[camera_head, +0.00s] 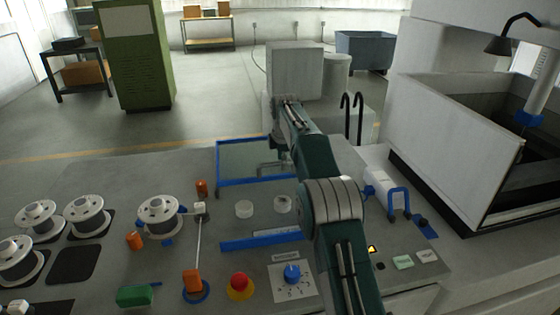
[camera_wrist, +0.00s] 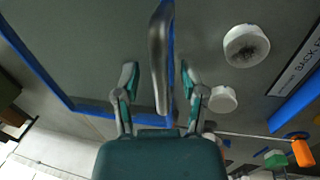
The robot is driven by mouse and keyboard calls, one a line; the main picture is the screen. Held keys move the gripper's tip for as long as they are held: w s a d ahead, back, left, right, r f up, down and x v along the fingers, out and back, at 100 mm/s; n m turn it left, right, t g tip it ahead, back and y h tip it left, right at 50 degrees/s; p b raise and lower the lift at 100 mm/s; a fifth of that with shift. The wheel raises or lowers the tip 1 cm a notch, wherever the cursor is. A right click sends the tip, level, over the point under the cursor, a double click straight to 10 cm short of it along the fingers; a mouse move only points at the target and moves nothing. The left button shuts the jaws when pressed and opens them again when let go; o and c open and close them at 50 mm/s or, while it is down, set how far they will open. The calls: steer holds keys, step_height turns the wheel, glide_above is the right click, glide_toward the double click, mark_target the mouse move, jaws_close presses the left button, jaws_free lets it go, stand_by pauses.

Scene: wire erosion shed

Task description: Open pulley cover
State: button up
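The pulley cover (camera_head: 250,164) is a grey panel with a blue frame, behind two white pulleys on the grey deck. I cannot tell its exact tilt. Its metal bar handle (camera_wrist: 158,60) shows large in the wrist view, beside a blue frame edge. My gripper (camera_wrist: 158,80) is open, one finger on each side of the handle, with a visible gap to each. In the head view my arm hides part of the cover's right side. The white pulleys (camera_head: 244,208) stand uncovered in front of the frame; they also show in the wrist view (camera_wrist: 246,46).
A blue strip (camera_head: 260,240) lies in front of the pulleys. White spools (camera_head: 161,214) and orange parts (camera_head: 193,281) stand to the left. A red button (camera_head: 240,284) and blue knob (camera_head: 292,272) are near the front. A walled tank (camera_head: 455,150) is at right.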

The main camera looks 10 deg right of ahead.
steer(key=shift+a, duration=0.15)
steer(key=shift+a+r, duration=0.1)
steer(key=shift+r, duration=0.2)
step_height(320, 180, up, 7)
steer(key=s, duration=0.1)
steer(key=shift+s+f, duration=0.15)
